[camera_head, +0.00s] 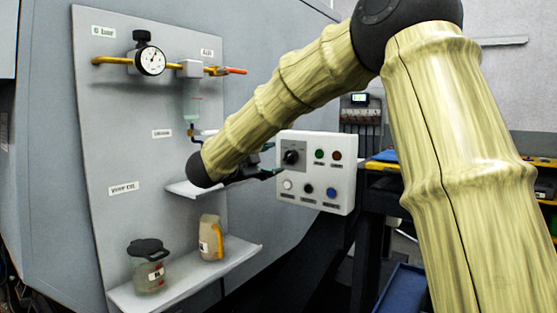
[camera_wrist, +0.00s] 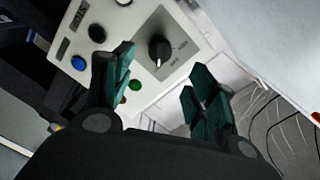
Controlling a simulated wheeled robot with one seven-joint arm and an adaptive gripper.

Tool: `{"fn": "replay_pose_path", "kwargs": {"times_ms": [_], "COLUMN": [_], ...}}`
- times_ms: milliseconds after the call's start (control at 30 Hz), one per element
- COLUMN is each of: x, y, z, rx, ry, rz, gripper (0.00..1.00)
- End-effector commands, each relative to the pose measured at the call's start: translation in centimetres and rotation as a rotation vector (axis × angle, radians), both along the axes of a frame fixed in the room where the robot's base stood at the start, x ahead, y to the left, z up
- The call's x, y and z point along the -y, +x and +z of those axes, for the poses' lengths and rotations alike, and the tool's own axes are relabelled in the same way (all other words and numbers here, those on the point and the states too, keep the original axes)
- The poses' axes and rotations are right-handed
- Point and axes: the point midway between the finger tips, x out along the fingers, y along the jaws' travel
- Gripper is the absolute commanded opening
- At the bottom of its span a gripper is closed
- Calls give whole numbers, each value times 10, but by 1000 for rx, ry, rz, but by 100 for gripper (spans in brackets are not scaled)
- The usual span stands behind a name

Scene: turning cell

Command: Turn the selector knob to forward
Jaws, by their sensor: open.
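The selector knob (camera_head: 290,157) is a black knob on a grey plate at the upper left of a white control box (camera_head: 322,208). In the wrist view the knob (camera_wrist: 159,49) shows beyond my fingers, between them and towards the top. My gripper (camera_head: 272,159) is just left of the control box in the head view, partly hidden by my own arm. In the wrist view my gripper (camera_wrist: 160,95) is open, with dark green fingers apart and nothing between them. The fingers do not touch the knob in the wrist view.
Green (camera_head: 319,154), red (camera_head: 337,155), white, black and blue (camera_head: 331,192) buttons sit close to the knob. A grey panel (camera_head: 150,105) with a pressure gauge (camera_head: 150,61) stands left. A shelf (camera_head: 190,283) below holds a lidded jar (camera_head: 148,268) and a beige jug (camera_head: 210,238).

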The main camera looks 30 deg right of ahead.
Motion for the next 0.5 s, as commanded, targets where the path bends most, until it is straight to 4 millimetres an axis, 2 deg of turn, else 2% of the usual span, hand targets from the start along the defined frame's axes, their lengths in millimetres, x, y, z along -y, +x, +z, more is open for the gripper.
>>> {"fn": "replay_pose_path", "kwargs": {"times_ms": [200, 500], "x": [-24, -30], "y": [-8, -11], "z": [1, 1], "rx": [-1, -1], "ry": [0, 0], "rz": [1, 0], "gripper": [57, 57]}}
